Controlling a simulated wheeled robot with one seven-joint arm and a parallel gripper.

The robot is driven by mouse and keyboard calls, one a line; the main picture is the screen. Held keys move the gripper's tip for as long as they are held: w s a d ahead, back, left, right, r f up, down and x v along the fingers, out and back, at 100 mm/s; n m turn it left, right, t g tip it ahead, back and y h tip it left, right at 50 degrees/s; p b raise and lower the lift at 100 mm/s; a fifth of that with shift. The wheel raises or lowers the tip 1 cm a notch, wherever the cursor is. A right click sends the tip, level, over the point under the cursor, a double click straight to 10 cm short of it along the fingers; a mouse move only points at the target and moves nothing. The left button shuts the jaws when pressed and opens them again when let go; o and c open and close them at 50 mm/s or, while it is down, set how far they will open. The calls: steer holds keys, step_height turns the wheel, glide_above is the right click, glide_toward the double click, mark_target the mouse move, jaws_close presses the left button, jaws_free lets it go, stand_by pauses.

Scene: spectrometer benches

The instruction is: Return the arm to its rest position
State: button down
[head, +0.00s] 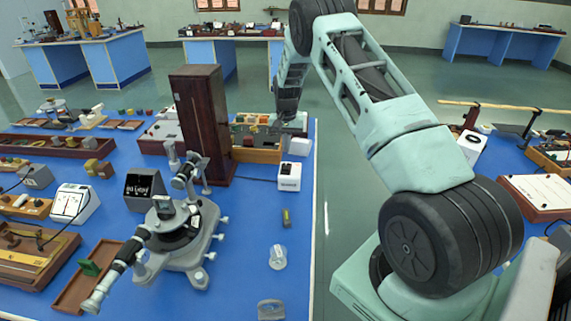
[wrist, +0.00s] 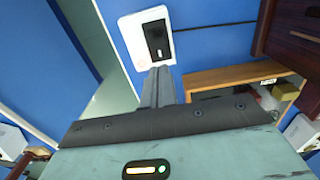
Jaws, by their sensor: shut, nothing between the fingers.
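My arm (head: 375,110) rises from the right, bends at the top of the head view and reaches down over the right edge of the near blue bench. My gripper (wrist: 158,78) points down in the wrist view, its two fingers together with nothing between them. Beyond the fingertips is a white box with a black panel (wrist: 147,38), apparently the small white box (head: 289,176) by the bench edge in the head view. The gap between fingertips and box is hard to judge. In the head view the fingers are hard to make out.
A tall dark wooden cabinet (head: 203,120) and an open wooden crate (head: 257,155) stand close by the gripper. A grey spectrometer (head: 180,235) stands in front of the cabinet.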

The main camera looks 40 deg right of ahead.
steer(key=shift+r, duration=0.65)
steer(key=s+a+r+n+y, duration=0.1)
steer(key=s+a+r+n, duration=0.2)
steer(key=a, duration=0.8)
steer(key=s+a+r+n, duration=0.2)
steer(key=a+r, duration=0.3)
steer(key=a, duration=0.5)
steer(key=s+a+r+n+y, duration=0.1)
steer(key=s+a+r+n, duration=0.2)
steer(key=a, duration=0.8)
steer(key=s+a+r+n+b, duration=0.1)
steer(key=s+a+r+n, duration=0.25)
steer(key=s+a, duration=0.5)
steer(key=s+a+n, duration=0.1)
steer(key=s+n, duration=0.2)
steer(key=s, duration=0.8)
steer(key=s+a+r+n+h, duration=0.1)
steer(key=s+a+n, duration=0.1)
steer(key=s, duration=0.9)
steer(key=shift+r+n+b, duration=0.15)
steer(key=shift+n+b, duration=0.3)
